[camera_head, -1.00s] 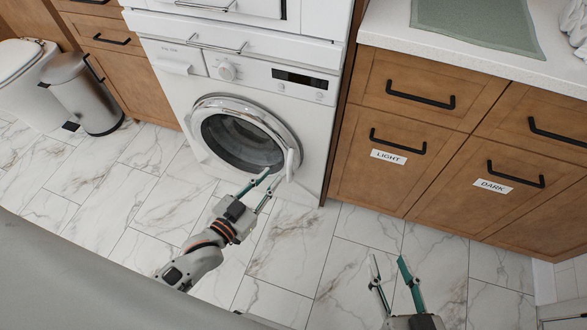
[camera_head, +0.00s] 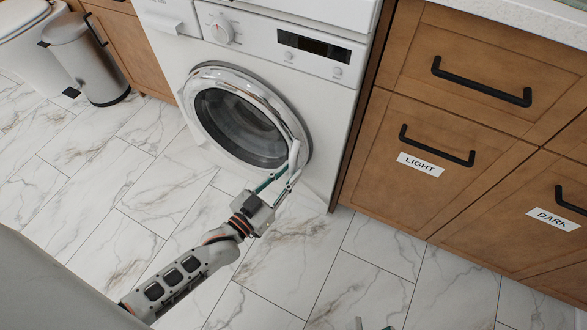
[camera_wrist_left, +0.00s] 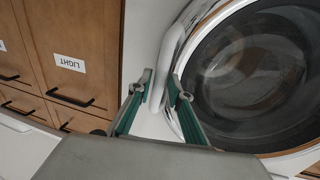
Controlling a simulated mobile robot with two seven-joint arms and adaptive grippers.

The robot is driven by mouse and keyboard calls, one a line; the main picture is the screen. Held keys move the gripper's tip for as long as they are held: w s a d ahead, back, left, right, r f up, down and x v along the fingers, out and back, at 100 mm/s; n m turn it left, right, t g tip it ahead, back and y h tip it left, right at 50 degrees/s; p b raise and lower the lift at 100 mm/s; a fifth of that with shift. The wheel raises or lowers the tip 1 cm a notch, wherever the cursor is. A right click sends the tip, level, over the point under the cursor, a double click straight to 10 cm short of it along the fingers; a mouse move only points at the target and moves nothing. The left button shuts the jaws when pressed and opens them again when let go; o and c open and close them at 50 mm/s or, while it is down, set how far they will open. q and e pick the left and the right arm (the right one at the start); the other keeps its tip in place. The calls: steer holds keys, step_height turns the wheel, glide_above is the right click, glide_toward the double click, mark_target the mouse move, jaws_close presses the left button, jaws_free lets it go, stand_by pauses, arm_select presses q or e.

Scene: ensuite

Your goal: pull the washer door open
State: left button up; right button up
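The white washer (camera_head: 290,60) has a round door (camera_head: 240,118) with a chrome ring and dark glass; it looks shut. The door's white handle (camera_head: 294,156) is at the ring's lower right. My left gripper (camera_head: 284,172) is at the handle, its fingers spread. In the left wrist view, the handle (camera_wrist_left: 164,92) shows between the two fingertips (camera_wrist_left: 162,88), with the door glass (camera_wrist_left: 255,75) to the right. I see no firm clamp on it. Only the fingertips of my right gripper (camera_head: 374,325) show at the bottom edge, apart and empty.
Wooden cabinets with black handles stand right of the washer, with a LIGHT drawer (camera_head: 420,165) and a DARK drawer (camera_head: 553,219). A steel bin (camera_head: 85,60) and a toilet (camera_head: 25,40) are at the far left. The marble floor (camera_head: 130,180) before the washer is clear.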

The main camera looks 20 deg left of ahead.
arm_select(q)
steer(key=shift+x, duration=0.95)
jaws_close()
steer(key=shift+s, duration=0.15)
